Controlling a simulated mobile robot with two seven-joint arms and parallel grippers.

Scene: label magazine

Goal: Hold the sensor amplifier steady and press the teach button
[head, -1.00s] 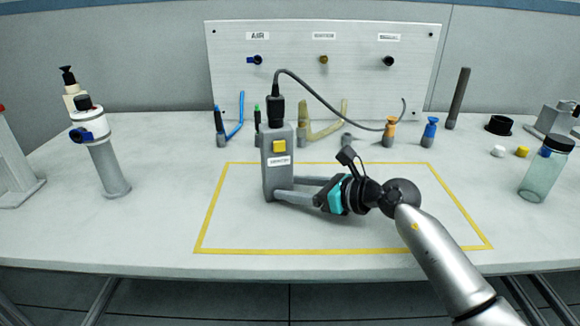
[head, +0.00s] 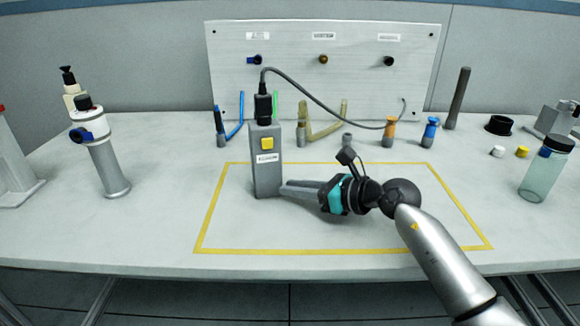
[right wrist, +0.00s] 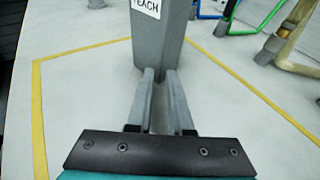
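The grey sensor amplifier (head: 266,172) stands upright near the left side of the yellow-outlined area, with a yellow button (head: 267,144) above a white label on its front. A black plug (head: 263,105) and cable come out of its top. My right gripper (head: 284,188) is low at the amplifier's right side, fingers drawn close together. In the right wrist view, the fingertips (right wrist: 160,73) end at the foot of the amplifier (right wrist: 158,45), with only a narrow empty gap between them; the amplifier is beyond them, not between them. Touch is unclear. My left gripper is not in view.
The cable (head: 320,103) arcs right in front of the upright panel (head: 290,75). Hoses and fittings, including an orange one (head: 390,128), stand behind the yellow outline (head: 210,210). A glass jar (head: 540,178) is at right, a grey cylinder (head: 110,170) at left. The outlined area's front is clear.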

